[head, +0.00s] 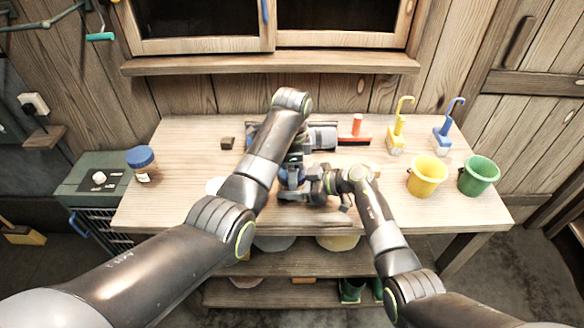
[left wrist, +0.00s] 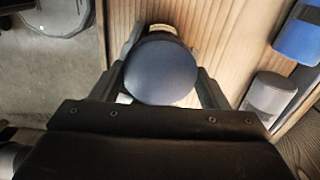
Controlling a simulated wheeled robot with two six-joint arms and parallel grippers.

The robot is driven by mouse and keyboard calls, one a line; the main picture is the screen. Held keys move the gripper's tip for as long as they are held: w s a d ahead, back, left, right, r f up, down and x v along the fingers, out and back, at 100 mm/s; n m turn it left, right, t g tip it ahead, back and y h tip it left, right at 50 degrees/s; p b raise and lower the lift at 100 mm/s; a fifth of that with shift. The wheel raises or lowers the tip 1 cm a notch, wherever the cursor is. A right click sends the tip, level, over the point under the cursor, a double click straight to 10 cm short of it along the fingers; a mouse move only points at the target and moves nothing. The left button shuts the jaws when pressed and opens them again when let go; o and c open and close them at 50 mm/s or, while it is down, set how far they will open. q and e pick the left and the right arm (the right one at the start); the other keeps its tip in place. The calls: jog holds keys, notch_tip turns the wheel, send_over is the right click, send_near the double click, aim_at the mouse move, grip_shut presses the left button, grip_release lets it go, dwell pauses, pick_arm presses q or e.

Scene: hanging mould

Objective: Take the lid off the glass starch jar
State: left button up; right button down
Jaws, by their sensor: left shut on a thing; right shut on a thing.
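A round dark blue lid (left wrist: 160,70) fills the space between the fingers of my left gripper (left wrist: 162,60) in the left wrist view. A small pale part shows past its far edge; the jar body below is mostly hidden. In the head view the blue lid (head: 290,177) is partly covered by my arms, over the front middle of the table. My left gripper (head: 291,182) is shut on the lid. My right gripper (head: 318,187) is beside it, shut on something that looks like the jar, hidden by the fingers. I cannot tell whether lid and jar touch.
A white round thing (head: 214,186) is partly behind my left arm.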

pick_arm(q)
jog(key=shift+r, duration=0.15)
jog(key=shift+r, duration=0.95)
jog(key=shift+r, duration=0.1)
jog(key=shift+r, duration=1.9)
pick_arm(e)
jog(key=shift+c, duration=1.6)
grip_release()
